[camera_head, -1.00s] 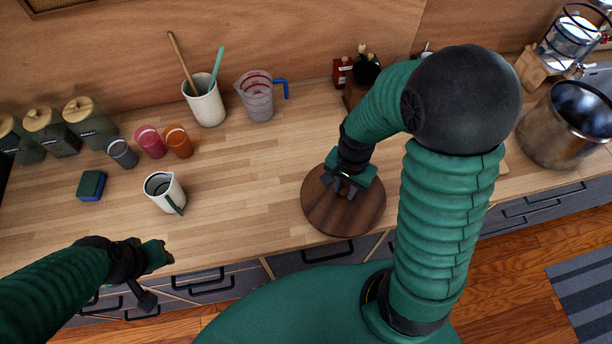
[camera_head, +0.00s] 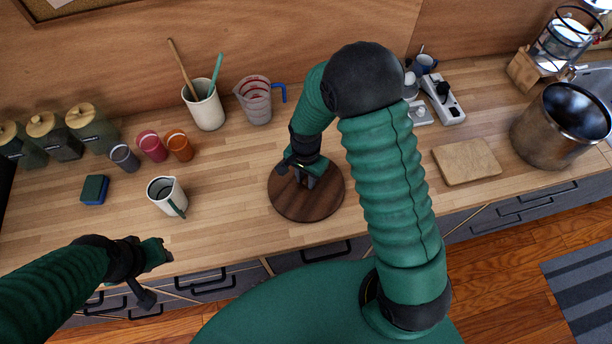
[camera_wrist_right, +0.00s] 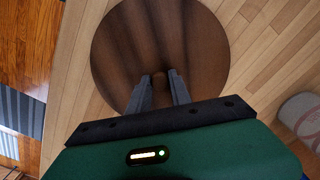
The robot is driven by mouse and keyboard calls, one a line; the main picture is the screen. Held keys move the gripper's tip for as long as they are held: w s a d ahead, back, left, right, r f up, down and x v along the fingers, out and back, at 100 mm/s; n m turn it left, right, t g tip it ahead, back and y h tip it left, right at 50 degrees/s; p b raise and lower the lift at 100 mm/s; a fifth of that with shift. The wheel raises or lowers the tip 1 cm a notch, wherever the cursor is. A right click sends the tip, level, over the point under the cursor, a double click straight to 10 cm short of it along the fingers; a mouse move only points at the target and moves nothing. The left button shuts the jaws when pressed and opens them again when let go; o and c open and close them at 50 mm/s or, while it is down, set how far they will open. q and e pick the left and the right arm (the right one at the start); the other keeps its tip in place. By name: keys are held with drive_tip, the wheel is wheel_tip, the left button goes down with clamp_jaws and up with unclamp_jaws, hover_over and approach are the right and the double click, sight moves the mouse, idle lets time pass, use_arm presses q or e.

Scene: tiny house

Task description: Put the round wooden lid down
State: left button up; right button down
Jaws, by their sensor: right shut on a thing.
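The round wooden lid (camera_head: 318,207) is a dark brown disc over the wooden counter, in the middle of the head view. My right gripper (camera_head: 307,181) is above it, shut on the lid's small knob. In the right wrist view the lid (camera_wrist_right: 120,45) shows with the fingers (camera_wrist_right: 164,88) on either side of the knob. I cannot tell whether the lid touches the counter. My left gripper (camera_head: 160,255) is at the counter's front edge, away from the lid; its fingers are not clear.
A white pitcher (camera_head: 167,195), small cups (camera_head: 152,146) and a measuring cup (camera_head: 256,100) stand to the left and behind. A wooden board (camera_head: 466,161) and a metal pot (camera_head: 561,126) are to the right. The counter (camera_head: 240,180) between pitcher and lid is clear.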

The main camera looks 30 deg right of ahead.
sight(304, 182)
drive_tip(key=shift+a, duration=0.25)
drive_tip(key=c, duration=1.4)
unclamp_jaws()
drive_tip(key=shift+a, duration=0.15)
drive_tip(key=shift+c, duration=0.2)
drive_tip(key=shift+o, duration=1.3)
drive_tip(key=shift+a+r, duration=0.1)
drive_tip(key=shift+a, duration=0.05)
use_arm(q)
drive_tip(key=shift+a+f, duration=0.15)
drive_tip(key=shift+a, duration=0.4)
drive_tip(key=shift+d, duration=0.1)
use_arm(e)
drive_tip(key=shift+d, duration=0.25)
wheel_tip(304, 182, up, 12)
drive_tip(key=b, duration=0.1)
use_arm(q)
drive_tip(key=shift+s+f, duration=0.2)
drive_tip(key=shift+f, duration=0.35)
use_arm(e)
drive_tip(key=s+a+n+t, duration=0.1)
drive_tip(key=s+n+t, duration=0.1)
drive_tip(key=s+n, duration=0.7)
drive_tip(key=n, duration=0.3)
drive_tip(key=shift+s+a+f+t, duration=0.15)
drive_tip(key=shift+a+f+t, duration=0.1)
drive_tip(key=shift+a+t, duration=0.1)
